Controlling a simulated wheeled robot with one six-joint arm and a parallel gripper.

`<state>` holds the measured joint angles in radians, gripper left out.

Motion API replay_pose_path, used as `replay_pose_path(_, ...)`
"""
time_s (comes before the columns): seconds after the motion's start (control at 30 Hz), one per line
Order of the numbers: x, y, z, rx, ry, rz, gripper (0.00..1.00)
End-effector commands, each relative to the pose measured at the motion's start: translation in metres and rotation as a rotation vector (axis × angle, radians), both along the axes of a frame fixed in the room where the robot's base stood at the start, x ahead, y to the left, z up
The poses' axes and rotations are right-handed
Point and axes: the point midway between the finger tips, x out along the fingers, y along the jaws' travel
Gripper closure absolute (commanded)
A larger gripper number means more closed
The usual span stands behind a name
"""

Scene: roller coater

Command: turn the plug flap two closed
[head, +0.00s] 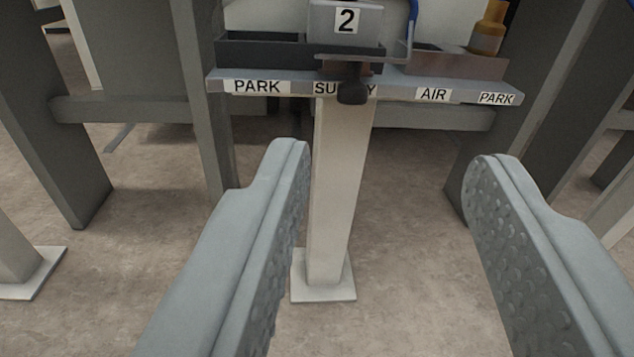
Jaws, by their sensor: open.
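A grey box marked "2" (345,20) stands at the top middle of the head view, on a narrow shelf; its upper part is cut off by the frame. A dark rounded knob (352,90) hangs in front of the shelf edge below it and covers part of the "SUPPLY" label. A blue bar (412,30) stands to the right of the box. I cannot tell which part is plug flap two. My gripper (390,165) is open and empty, its two grey fingers wide apart, in front of and below the shelf, touching nothing.
The shelf (400,84) carries labels PARK, SUPPLY, AIR and PARK, dark trays (262,50) and an amber bottle (488,28). A pale post (338,190) holds it up from a floor plate. Grey machine legs (50,130) stand at both sides. The floor between is bare.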

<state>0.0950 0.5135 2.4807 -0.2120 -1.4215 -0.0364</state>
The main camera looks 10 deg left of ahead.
Motion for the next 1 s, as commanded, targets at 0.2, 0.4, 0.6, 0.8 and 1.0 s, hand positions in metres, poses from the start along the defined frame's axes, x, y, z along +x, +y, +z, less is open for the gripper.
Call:
replay_pose_path(0.2,-0.007,0.0,-0.034,0.014,-0.001,0.008,0.57)
replay_pose_path(0.4,-0.004,0.001,-0.04,0.018,-0.004,0.01,0.57)
replay_pose_path(0.6,0.02,0.004,-0.039,0.018,-0.005,0.011,0.57)
replay_pose_path(0.8,0.055,0.008,-0.04,0.018,-0.003,0.01,0.57)
replay_pose_path(1.0,0.09,0.013,-0.039,0.017,-0.005,0.01,0.57)
